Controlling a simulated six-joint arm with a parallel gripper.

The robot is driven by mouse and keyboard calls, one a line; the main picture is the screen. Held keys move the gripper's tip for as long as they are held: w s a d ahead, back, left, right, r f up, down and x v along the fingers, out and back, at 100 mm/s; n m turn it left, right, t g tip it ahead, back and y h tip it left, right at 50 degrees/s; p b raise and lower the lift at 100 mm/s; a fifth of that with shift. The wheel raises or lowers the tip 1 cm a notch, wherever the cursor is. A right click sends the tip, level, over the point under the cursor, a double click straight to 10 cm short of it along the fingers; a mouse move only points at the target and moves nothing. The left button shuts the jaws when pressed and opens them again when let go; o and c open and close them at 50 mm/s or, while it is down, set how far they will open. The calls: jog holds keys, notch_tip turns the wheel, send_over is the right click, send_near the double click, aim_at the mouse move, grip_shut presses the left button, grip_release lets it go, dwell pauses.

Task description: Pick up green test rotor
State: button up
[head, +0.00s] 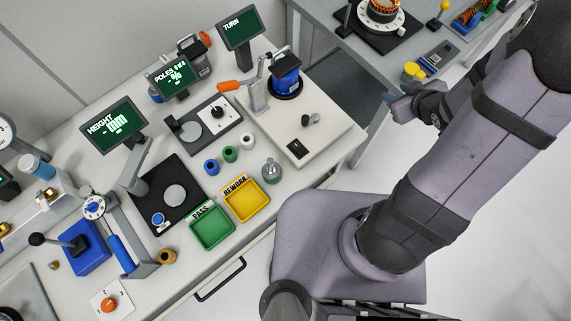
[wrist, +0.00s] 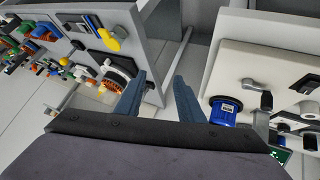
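The green test rotor (head: 230,154) is a small green cylinder standing on the white bench in the head view. It stands between a blue rotor (head: 211,167) and a white rotor (head: 247,142). My gripper (wrist: 159,77) is open and empty in the wrist view, with its two blue-grey fingers apart. In the head view it is at the right, far from the green rotor, over the gap between the benches. The green rotor cannot be made out in the wrist view.
A green PASS tray (head: 212,241) and a yellow REWORK tray (head: 262,207) lie in front of the rotors. A metal knobbed piece (head: 271,172) stands close to their right. The white turn station (head: 335,130) with its blue motor (head: 286,82) lies between my gripper and the rotors.

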aim_at(271, 168)
jog(key=s+a+f+n+y, duration=0.2)
jog(key=a, duration=0.3)
jog(key=s+a+f+n+g+y, duration=0.1)
jog(key=s+a+f+n+y, duration=0.2)
jog(key=a, duration=0.2)
jog(key=s+a+f+n+y, duration=0.2)
jog(key=s+a+f, duration=0.1)
jog(key=a, duration=0.2)
jog(key=shift+s+a+f+y+p, duration=0.25)
jog(key=shift+a+y+p, duration=0.05)
jog(key=shift+y+p, duration=0.1)
jog(key=s+a+y, duration=0.1)
jog(key=a, duration=0.1)
jog(key=s+a+n+y, duration=0.1)
jog(key=s, duration=0.1)
jog(key=s+a+r+n+y, duration=0.1)
jog(key=a, duration=0.1)
jog(key=shift+s+a, duration=0.3)
jog(key=s+a+r+t+y, duration=0.2)
jog(key=s+a+r+y, duration=0.25)
jog(key=s, duration=0.25)
jog(key=shift+s+a+f+m+t+h+b, duration=0.55)
jog(key=shift+a+f+m+t+h, duration=0.45)
jog(key=shift+m+h, duration=0.95)
jog(key=shift+s+a+f+m+t+h+b, duration=0.4)
jog(key=shift+a+f+m+t+h+b, duration=0.55)
jog(key=shift+m+t+h, duration=0.95)
jog(key=shift+s+a+f+m+t+h+b, duration=0.2)
jog(key=shift+s+a+f+m+t+h, duration=0.55)
jog(key=shift+f+m+h, duration=1.1)
